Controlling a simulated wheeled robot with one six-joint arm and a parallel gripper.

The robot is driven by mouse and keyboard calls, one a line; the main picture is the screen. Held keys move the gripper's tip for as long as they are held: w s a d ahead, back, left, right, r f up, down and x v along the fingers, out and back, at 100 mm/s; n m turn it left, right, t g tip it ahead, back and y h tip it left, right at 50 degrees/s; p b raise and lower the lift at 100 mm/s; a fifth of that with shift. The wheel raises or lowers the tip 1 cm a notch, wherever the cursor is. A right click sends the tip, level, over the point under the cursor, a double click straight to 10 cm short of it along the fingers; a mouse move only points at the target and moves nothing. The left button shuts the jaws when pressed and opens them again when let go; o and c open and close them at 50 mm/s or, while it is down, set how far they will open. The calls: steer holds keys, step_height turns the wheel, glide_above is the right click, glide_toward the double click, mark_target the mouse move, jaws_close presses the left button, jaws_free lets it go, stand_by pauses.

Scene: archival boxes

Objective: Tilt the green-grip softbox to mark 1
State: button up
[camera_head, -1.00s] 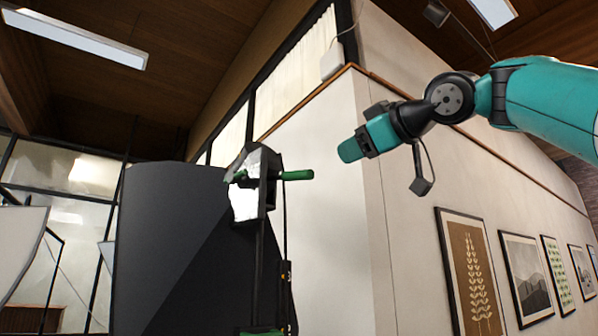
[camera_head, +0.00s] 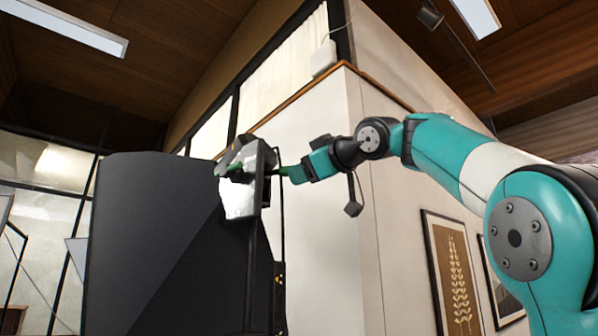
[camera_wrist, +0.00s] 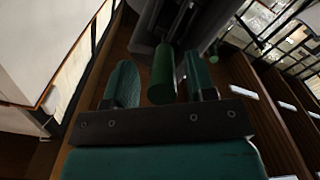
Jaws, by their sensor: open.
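The green-grip softbox (camera_head: 243,190) is a black lamp head with a crumpled silver-white face, on a dark upright stand. Its green grip (camera_wrist: 162,76) points toward the camera in the wrist view. My gripper (camera_head: 290,173) reaches it from the right in the head view, its fingers overlapping most of the grip. In the wrist view my gripper (camera_wrist: 161,82) has one teal finger on each side of the grip, with a visible gap at both. It is open around the grip, not closed on it. I cannot make out any numbered mark.
A large dark curved panel (camera_head: 150,240) stands directly left of the softbox. A white wall corner (camera_head: 335,240) is behind my gripper, with framed pictures (camera_head: 455,275) to the right. A second green handle (camera_wrist: 213,53) shows farther off in the wrist view.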

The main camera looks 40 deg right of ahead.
steer(key=shift+a, duration=0.15)
jaws_close()
steer(key=f+t+b, duration=0.1)
steer(key=f+b, duration=0.1)
steer(key=b, duration=0.3)
steer(key=w+f+t+b, duration=0.1)
steer(key=f+t+b, duration=0.1)
steer(key=b, duration=0.3)
steer(key=shift+a+f+b, duration=0.1)
steer(key=shift+f+b, duration=0.25)
steer(key=shift+w, duration=0.1)
steer(key=shift+c, duration=2.2)
jaws_free()
steer(key=o, duration=0.4)
steer(key=shift+r, duration=0.1)
steer(key=shift+o, duration=0.2)
